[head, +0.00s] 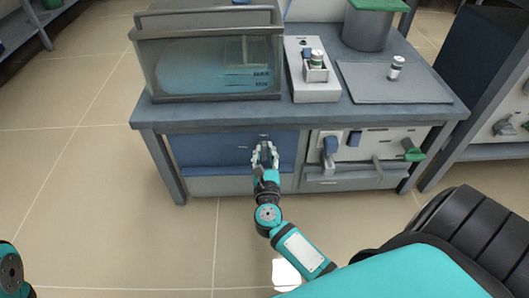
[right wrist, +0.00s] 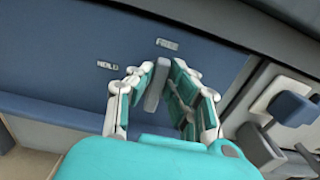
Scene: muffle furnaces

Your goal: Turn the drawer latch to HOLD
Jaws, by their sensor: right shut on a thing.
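The drawer latch (right wrist: 156,86) is a small grey lever on a blue front panel (head: 205,150). In the right wrist view it stands between my fingers, its upper end towards the label FREE (right wrist: 167,44). The label HOLD (right wrist: 107,66) is to its left. My right gripper (right wrist: 162,90) is shut on the latch. In the head view my right gripper (head: 265,152) is at the panel below the bench top and hides the latch. My left gripper is out of view; only a bit of that arm shows at the lower left edge.
The bench top (head: 300,117) overhangs the panel and carries a glass-fronted tank (head: 215,70), a white holder (head: 315,90) and a grey mat (head: 400,92). Right of the panel, a blue handle (head: 331,147) and a green knob (head: 412,150) stick out.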

